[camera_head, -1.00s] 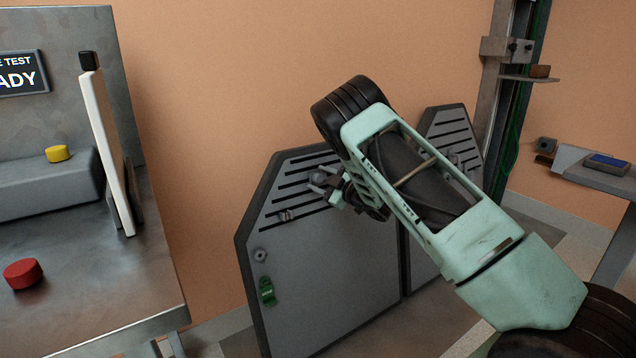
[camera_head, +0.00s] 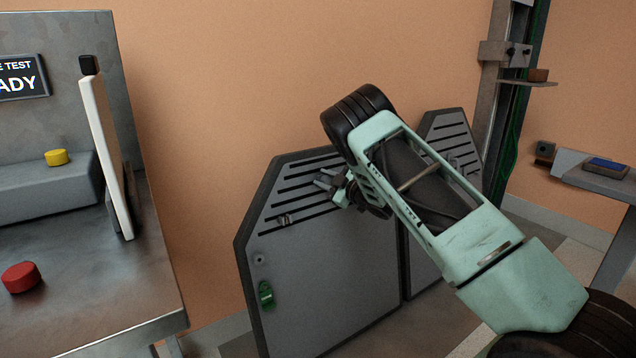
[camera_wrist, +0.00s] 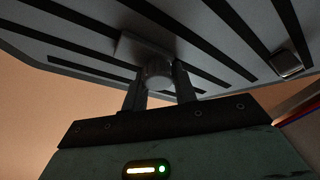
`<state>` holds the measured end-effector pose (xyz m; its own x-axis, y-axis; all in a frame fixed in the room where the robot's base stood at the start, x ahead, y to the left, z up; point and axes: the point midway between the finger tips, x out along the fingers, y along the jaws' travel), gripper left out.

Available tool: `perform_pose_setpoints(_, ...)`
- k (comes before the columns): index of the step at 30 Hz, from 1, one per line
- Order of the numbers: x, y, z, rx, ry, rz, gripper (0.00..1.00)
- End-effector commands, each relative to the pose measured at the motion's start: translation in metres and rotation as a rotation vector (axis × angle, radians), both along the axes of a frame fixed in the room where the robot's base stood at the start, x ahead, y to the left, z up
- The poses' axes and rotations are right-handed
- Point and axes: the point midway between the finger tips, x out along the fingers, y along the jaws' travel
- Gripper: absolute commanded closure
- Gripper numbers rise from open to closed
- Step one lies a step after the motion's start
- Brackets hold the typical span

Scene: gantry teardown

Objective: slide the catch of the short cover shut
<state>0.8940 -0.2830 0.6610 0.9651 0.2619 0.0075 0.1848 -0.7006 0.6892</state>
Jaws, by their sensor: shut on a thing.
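A grey slotted cover (camera_head: 330,275) with sloped upper corners stands at the centre of the head view. The wrist view shows its slotted face (camera_wrist: 215,30) close up. A round knob on a small plate (camera_wrist: 157,68), apparently the catch, sits on that face. My gripper (camera_head: 328,184) is at the cover's upper slots, and its fingers (camera_wrist: 160,85) are shut on the knob from either side. A second small metal fitting (camera_head: 284,219) is on the cover further left; a similar fitting (camera_wrist: 287,64) shows in the wrist view. The knob is hard to make out in the head view.
A second slotted cover (camera_head: 455,145) stands behind my arm, partly hidden. A green tag (camera_head: 267,295) is low on the near cover's left side. A metal bench (camera_head: 110,285) with a red button (camera_head: 21,277) is at left, a small table (camera_head: 597,178) at right.

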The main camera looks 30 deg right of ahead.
Motion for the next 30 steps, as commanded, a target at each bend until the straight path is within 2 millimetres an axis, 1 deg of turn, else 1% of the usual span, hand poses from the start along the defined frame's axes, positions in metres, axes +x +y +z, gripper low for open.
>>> perform_pose_setpoints(1, -0.002, -0.010, -0.008, 0.001, 0.015, -0.007, 1.00)
perform_pose_setpoints(3, -0.002, -0.015, -0.008, 0.001, 0.017, -0.005, 1.00)
perform_pose_setpoints(12, -0.003, -0.020, -0.009, -0.002, 0.019, -0.011, 1.00)
perform_pose_setpoints(13, -0.003, -0.021, -0.009, -0.002, 0.019, -0.012, 0.64)
perform_pose_setpoints(14, -0.003, -0.021, -0.009, -0.002, 0.020, -0.013, 0.55)
perform_pose_setpoints(15, -0.003, -0.021, -0.009, -0.002, 0.020, -0.013, 0.50)
perform_pose_setpoints(26, -0.001, -0.017, -0.005, -0.001, 0.011, -0.005, 0.50)
perform_pose_setpoints(30, -0.006, -0.019, -0.004, 0.000, 0.010, -0.005, 0.50)
